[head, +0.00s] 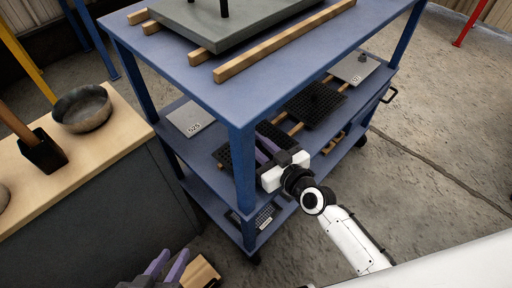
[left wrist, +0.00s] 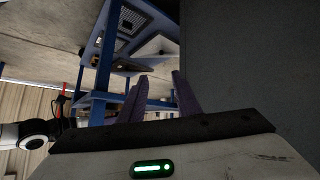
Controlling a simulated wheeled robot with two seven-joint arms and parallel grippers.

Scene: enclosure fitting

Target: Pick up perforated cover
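A dark perforated panel (head: 315,105) lies on the cart's middle shelf, resting on wooden strips. More dark perforated panel (head: 278,134) shows on that shelf around my right gripper (head: 262,150), partly hidden by the gripper and the blue post. My left gripper (head: 166,262) is low at the front, away from the cart. In the left wrist view its two fingers (left wrist: 160,98) stand apart with nothing between them.
The blue cart (head: 185,70) has a grey slab (head: 225,25) on wooden strips on top. A grille (head: 265,216) lies on its lowest shelf. Light numbered plates (head: 190,117) are on the middle shelf. A counter (head: 75,165) with a bowl (head: 82,108) stands left.

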